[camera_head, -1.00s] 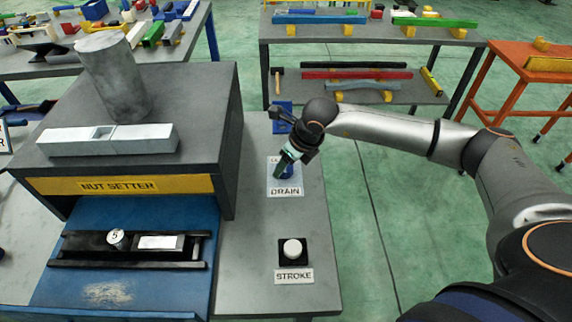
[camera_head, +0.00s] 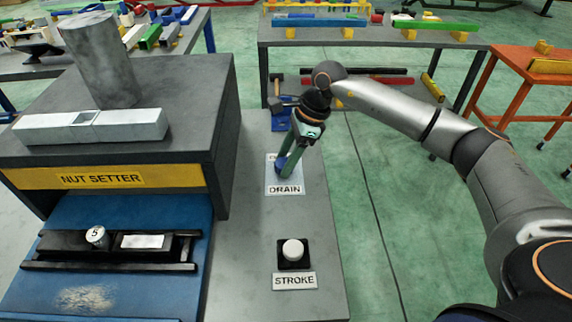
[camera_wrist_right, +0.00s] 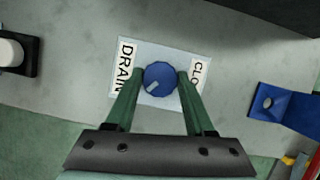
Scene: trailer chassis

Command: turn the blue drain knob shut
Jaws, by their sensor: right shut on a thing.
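The blue drain knob (camera_wrist_right: 159,75) sits on a white label plate (camera_wrist_right: 150,47) marked DRAIN, with a second word starting "CLO" partly hidden by a finger. A pale mark on the knob's top points down and to the left in the right wrist view. My right gripper (camera_wrist_right: 160,78) has its two green fingers on either side of the knob, shut on it. In the head view the gripper (camera_head: 287,165) reaches down over the plate (camera_head: 285,187) and mostly hides the knob (camera_head: 281,162). My left gripper is not in view.
A white stroke button (camera_head: 293,250) on a black base stands nearer on the same grey bench. A blue bracket (camera_wrist_right: 285,108) is beyond the plate. The nut setter housing (camera_head: 190,110) rises to the left. The bench's right edge is close.

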